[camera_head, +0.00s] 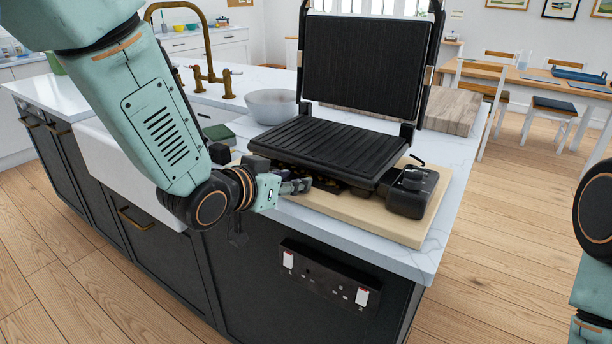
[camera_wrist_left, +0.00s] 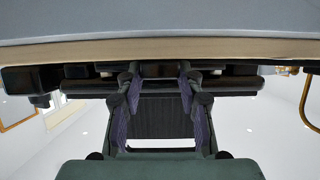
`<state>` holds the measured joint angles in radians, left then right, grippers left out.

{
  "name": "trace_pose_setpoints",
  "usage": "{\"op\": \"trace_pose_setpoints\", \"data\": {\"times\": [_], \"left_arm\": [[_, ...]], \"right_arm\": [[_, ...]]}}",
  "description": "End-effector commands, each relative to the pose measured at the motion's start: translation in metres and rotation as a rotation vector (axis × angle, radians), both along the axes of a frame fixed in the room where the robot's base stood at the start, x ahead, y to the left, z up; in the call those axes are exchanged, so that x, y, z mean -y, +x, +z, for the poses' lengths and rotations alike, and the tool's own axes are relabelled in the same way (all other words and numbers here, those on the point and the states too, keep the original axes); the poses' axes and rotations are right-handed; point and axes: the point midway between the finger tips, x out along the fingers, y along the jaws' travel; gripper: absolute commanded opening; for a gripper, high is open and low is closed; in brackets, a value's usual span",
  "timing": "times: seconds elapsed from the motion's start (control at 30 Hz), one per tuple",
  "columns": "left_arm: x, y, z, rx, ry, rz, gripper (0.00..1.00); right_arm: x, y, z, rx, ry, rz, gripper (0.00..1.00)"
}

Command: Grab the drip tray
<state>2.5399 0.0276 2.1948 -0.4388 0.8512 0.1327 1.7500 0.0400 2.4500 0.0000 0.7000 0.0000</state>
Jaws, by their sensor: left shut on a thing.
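The contact grill (camera_head: 318,145) stands open on the worktop, with its ribbed lid raised. The drip tray (camera_head: 328,184) is a dark piece low at the grill's front, under the lower plate, and mostly hidden. My left gripper (camera_head: 298,186) reaches it from the left, low over the wooden board. In the left wrist view, the two fingers (camera_wrist_left: 160,82) are closed on the dark front part of the drip tray (camera_wrist_left: 158,69). That view appears upside down, and I cannot tell how far out the tray is. My right gripper is out of frame.
The grill stands on a light wooden board (camera_head: 405,232) near the worktop's front edge. A black control box (camera_head: 410,192) is at its right front. A grey bowl (camera_head: 271,106) and a brass tap (camera_head: 212,77) are behind. Sockets (camera_head: 327,273) are on the cabinet below.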

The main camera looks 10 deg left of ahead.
Motion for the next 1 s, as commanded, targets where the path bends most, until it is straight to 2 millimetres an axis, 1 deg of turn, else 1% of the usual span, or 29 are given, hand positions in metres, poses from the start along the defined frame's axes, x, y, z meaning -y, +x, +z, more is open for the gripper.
{"op": "trace_pose_setpoints", "data": {"times": [0.27,0.5,0.73,1.0], "left_arm": [[0.0,0.0,0.0,0.0,-0.001,0.0,0.05],[0.0,0.0,0.008,0.001,-0.001,0.0,0.05],[-0.007,-0.016,0.007,0.0,-0.004,0.002,0.05],[-0.018,-0.048,0.007,-0.002,-0.006,0.003,0.05]], "right_arm": [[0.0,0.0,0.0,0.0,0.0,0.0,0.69],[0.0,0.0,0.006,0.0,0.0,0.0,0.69],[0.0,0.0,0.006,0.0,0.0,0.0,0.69],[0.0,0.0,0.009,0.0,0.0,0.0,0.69]]}}
